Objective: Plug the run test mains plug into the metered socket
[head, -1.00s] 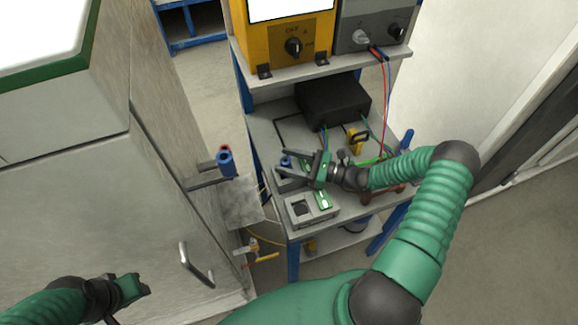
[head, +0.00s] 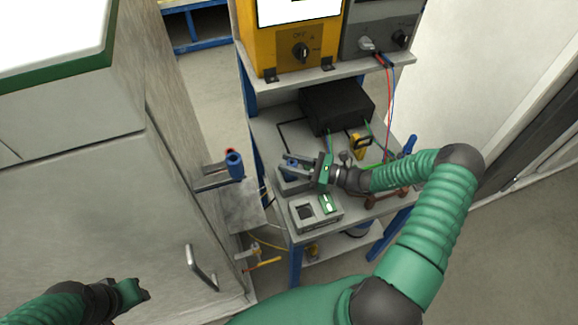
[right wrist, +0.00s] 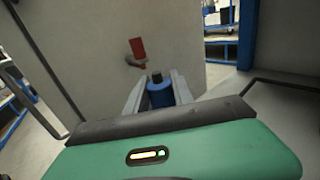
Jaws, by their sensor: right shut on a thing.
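My right gripper (head: 287,166) is shut on a blue plug-like piece (head: 293,162) with a dark tip, over the trolley's middle shelf. The right wrist view shows the blue piece (right wrist: 160,94) between the two grey fingers. A grey box (head: 316,213) with a dark square opening and a small green-lit display, probably the metered socket, sits at the shelf's front edge, just in front of the gripper. The held piece is apart from that opening. Another grey block (head: 289,185) is partly hidden under the fingers. My left gripper (head: 135,292) is low at left, away from the trolley; its jaws are unclear.
A black box (head: 337,106), a yellow clip-like tool (head: 360,146) and cables crowd the shelf's back. The upper shelf (head: 330,70) overhangs them.

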